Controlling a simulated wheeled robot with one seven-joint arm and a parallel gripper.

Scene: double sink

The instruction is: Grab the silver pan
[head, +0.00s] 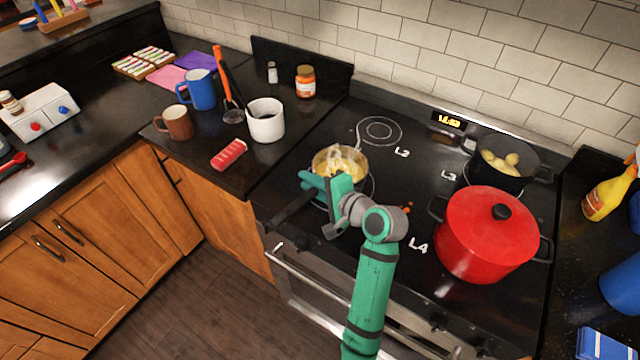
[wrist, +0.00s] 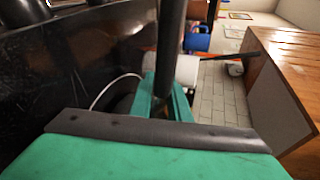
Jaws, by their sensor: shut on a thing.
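The silver pan (head: 318,160) is on the left front part of the stove, with yellow food inside and a thin light utensil leaning out of it. My gripper (head: 318,186) is at the near side of the pan, shut on its dark handle (head: 290,208), which sticks out toward the lower left. In the wrist view a dark bar (wrist: 170,45), which looks like the handle, runs between the teal fingers (wrist: 163,100). The gripper hides part of the handle. I cannot tell whether the pan still touches the stove.
A red lidded pot (head: 485,235) stands to the right on the stove (head: 400,195), and a dark pot (head: 500,185) with potatoes is behind it. A white container (head: 265,125), a blue mug (head: 200,92) and a brown mug (head: 177,123) stand on the left counter.

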